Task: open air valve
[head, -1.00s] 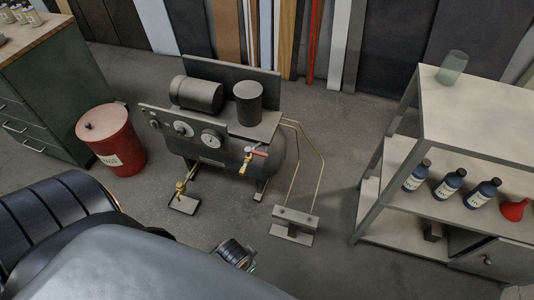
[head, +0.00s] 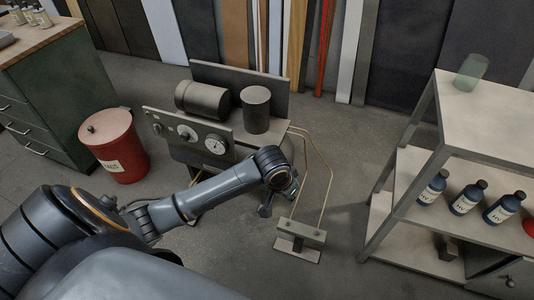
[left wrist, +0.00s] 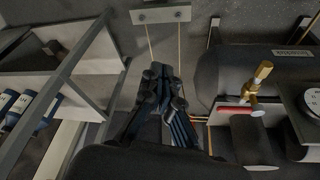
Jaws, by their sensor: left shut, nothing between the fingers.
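The compressor (head: 187,136) stands on the floor, with gauges on its front panel. Its air valve (left wrist: 262,73), a brass fitting with a red lever (left wrist: 236,109), shows in the left wrist view on the side of the dark tank (left wrist: 222,82). In the head view my left arm hides this valve. My left gripper (head: 266,208) is beside the compressor's right end, pointing down. In the left wrist view the gripper (left wrist: 165,88) is shut and empty, to the left of the lever and apart from it. My right gripper is not in view.
Thin brass pipes (head: 329,180) run from the compressor to a small floor stand (head: 297,252), close to my left gripper. A metal shelf (head: 400,200) with blue bottles stands at the right. A red bin (head: 127,160) stands left of the compressor. Veneer sheets line the back.

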